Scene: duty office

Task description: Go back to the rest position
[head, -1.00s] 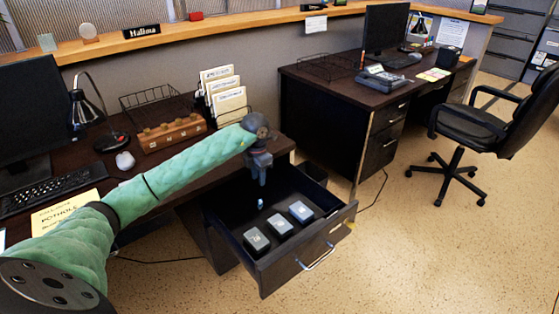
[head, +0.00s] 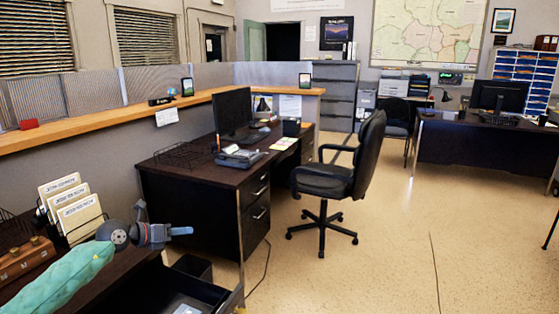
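My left gripper (head: 178,232) is at the lower left in the head view, at the end of my green-sleeved arm. It points to the right, roughly level, above the desk edge and the open drawer (head: 205,289). Its fingertips look bluish and close together. They are too small to tell whether they are open, shut or holding something. My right gripper is not in view.
The drawer is cut off by the bottom edge; a small box (head: 186,309) shows inside. An office chair (head: 345,180) stands beyond. Floor (head: 380,265) at right is clear.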

